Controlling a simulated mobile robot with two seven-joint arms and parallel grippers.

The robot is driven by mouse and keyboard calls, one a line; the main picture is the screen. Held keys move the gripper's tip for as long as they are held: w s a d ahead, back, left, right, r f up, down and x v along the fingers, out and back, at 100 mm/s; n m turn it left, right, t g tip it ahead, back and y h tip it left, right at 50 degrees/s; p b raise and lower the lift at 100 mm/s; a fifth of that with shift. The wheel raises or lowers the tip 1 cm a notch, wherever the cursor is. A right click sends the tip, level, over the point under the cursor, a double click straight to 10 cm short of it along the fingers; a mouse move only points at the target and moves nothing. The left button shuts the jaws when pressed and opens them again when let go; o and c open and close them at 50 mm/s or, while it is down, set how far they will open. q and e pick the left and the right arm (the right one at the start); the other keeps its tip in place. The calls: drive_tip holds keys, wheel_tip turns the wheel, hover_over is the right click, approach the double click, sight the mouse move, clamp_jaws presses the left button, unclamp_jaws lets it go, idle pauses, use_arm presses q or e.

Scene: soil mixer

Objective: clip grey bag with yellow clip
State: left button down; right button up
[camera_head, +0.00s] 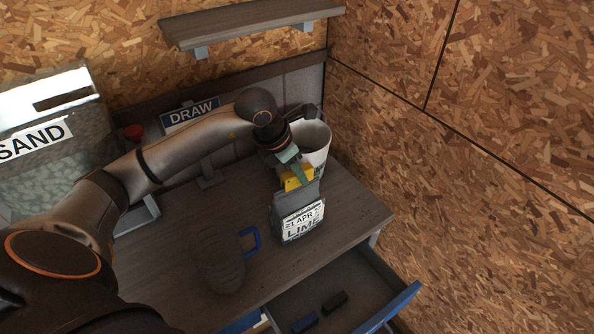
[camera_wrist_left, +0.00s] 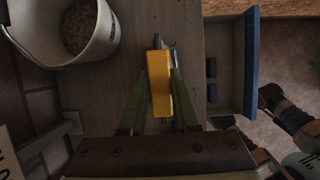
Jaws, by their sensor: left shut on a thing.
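The grey bag (camera_head: 284,222) stands upright on the workbench, with white labels reading "1 APR" and "LIME". My left gripper (camera_head: 296,172) is at the top of the bag, with its green fingers shut on the yellow clip (camera_head: 293,183). In the left wrist view, the yellow clip (camera_wrist_left: 158,82) sits between the fingers (camera_wrist_left: 158,100), above the bag's narrow grey top (camera_wrist_left: 172,48). The clip overlaps the bag's top in the head view; I cannot tell whether it grips it.
A whitish bucket (camera_head: 316,140) stands close behind the bag; its granular contents (camera_wrist_left: 78,27) show in the wrist view. A dark object with a blue handle (camera_head: 251,241) is left of the bag. An open drawer (camera_head: 362,285) holds small dark blocks. A SAND container (camera_head: 50,165) stands left.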

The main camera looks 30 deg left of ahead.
use_arm(q)
drive_tip(key=shift+f+b, duration=0.65)
drive_tip(key=shift+f, duration=0.05)
idle(0.5)
drive_tip(key=c, duration=0.6)
unclamp_jaws()
drive_tip(key=shift+r+p, duration=2.35)
drive_tip(key=shift+r, duration=1.2)
